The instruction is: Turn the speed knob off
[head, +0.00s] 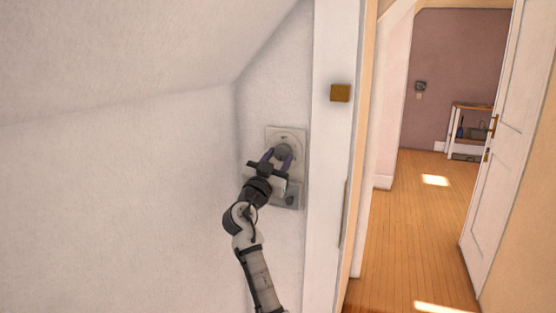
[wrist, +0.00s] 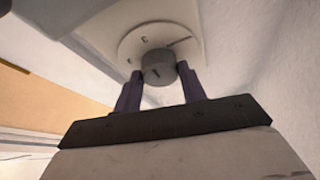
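The speed knob (head: 283,152) is a grey round knob on a pale wall plate (head: 301,141), on the white wall left of the door frame. In the wrist view the knob (wrist: 158,67) sits on a round dial face (wrist: 128,46) with small dark marks, and a dark line shows on the knob's front. My gripper (head: 279,157) is at the knob with its two purple fingers apart. In the wrist view the fingers (wrist: 159,82) stand on either side of the knob, their tips close to its sides. I cannot tell whether they touch it.
A smaller dark knob (head: 290,198) sits lower on the same plate. A brass-coloured square (head: 340,93) is on the white door frame (head: 329,180) to the right. The sloped ceiling (head: 120,60) comes down at upper left. An open doorway with wooden floor (head: 410,230) lies right.

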